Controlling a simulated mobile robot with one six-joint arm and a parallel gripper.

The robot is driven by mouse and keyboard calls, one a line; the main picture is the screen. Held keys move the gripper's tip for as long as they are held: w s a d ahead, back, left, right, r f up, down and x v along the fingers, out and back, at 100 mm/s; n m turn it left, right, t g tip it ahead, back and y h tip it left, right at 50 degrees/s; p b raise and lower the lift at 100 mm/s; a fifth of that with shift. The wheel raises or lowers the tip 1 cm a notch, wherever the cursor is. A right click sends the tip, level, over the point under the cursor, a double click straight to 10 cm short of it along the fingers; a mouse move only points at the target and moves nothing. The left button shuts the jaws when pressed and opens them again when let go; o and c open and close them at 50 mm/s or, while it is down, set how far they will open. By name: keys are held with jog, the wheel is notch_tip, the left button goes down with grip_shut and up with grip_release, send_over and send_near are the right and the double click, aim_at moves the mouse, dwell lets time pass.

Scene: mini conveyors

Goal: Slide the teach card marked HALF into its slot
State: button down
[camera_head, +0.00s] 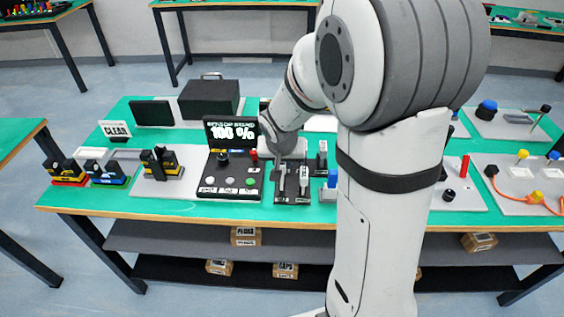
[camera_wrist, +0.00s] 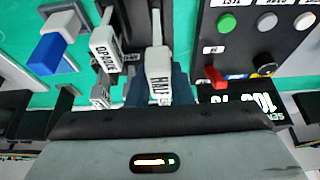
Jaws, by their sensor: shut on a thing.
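The teach card marked HALF (camera_wrist: 158,72) has a white labelled grip and shows in the middle of the wrist view. My gripper (camera_wrist: 158,92) is shut on it, with dark fingers on either side of the label. The card's lower end is hard to make out. In the head view my gripper (camera_head: 283,150) is over the dark card rack (camera_head: 294,190), just right of the control panel, and partly hidden by my arm. A card marked OPAQUE (camera_wrist: 104,45) stands left of the HALF card in the wrist view. I cannot tell which opening is the HALF slot.
The control panel (camera_head: 231,188) has buttons, and its screen (camera_head: 230,132) reads 100 %. A red-tipped part (camera_wrist: 214,77) is close right of my gripper. A blue block (camera_wrist: 47,54) is at left. Another upright card (camera_head: 321,160) stands right of the rack.

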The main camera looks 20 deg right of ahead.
jog(key=shift+f+b, duration=2.05)
jog(key=shift+b, duration=0.2)
jog(key=c, duration=1.2)
grip_release()
jog(key=v, duration=0.6)
jog(key=shift+s+r+p, duration=0.1)
jog(key=shift+r+p, duration=0.2)
jog(key=shift+r, duration=0.1)
jog(key=shift+s+r, duration=0.25)
jog(key=shift+r, duration=0.25)
